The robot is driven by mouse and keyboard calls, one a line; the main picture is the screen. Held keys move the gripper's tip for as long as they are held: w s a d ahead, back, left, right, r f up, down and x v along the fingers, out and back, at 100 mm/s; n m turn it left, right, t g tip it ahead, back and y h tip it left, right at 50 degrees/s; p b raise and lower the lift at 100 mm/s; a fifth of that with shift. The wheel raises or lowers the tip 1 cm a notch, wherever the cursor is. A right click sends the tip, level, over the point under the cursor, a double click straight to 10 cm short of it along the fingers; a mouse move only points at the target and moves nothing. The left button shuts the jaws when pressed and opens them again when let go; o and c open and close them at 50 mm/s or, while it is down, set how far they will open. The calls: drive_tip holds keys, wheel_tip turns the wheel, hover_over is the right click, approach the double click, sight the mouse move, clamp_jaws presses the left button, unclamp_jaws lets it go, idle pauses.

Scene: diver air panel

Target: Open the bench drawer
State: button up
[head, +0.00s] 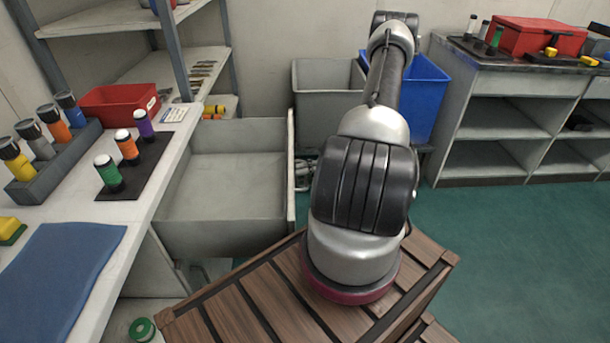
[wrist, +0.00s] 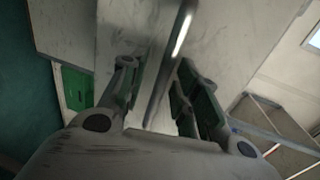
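The bench drawer (head: 225,211) is a grey box pulled far out from the white bench on the left. Its inside looks empty. Its front panel stands on the right side and shows edge-on in the head view. In the wrist view, the pale drawer front (wrist: 228,40) lies ahead, with a shiny metal bar handle (wrist: 176,50) running between my fingers. My gripper (wrist: 158,98) is open around the handle, with gaps showing beside the bar. In the head view my gripper is mostly hidden behind my arm, just right of the drawer front.
A grey bin (head: 322,100) and a blue bin (head: 428,88) stand at the back wall. The bench top (head: 135,210) holds bottles and a red box (head: 117,104). Green floor (head: 510,245) is clear to the right.

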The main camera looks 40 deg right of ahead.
drive_tip(key=v, duration=1.2)
idle(0.4)
drive_tip(key=s+a+f+m+g, duration=0.1)
drive_tip(key=s+a+m+g, duration=0.25)
drive_tip(key=s+m, duration=0.2)
drive_tip(key=s+r+n+g+h, duration=0.15)
drive_tip(key=s+r+g, duration=0.3)
drive_tip(key=r, duration=0.45)
drive_tip(key=a+r+n+t+h, duration=0.1)
drive_tip(key=a+r+n+h, duration=0.2)
drive_tip(key=r, duration=0.6)
drive_tip(key=a+r+n+t+h, duration=0.1)
drive_tip(key=a+r+n+h, duration=0.3)
drive_tip(key=a+r, duration=0.4)
drive_tip(key=w+a+r+n+t+h, duration=0.1)
drive_tip(key=a+r+n+h, duration=0.3)
drive_tip(key=r, duration=0.8)
drive_tip(key=shift+a, duration=1.15)
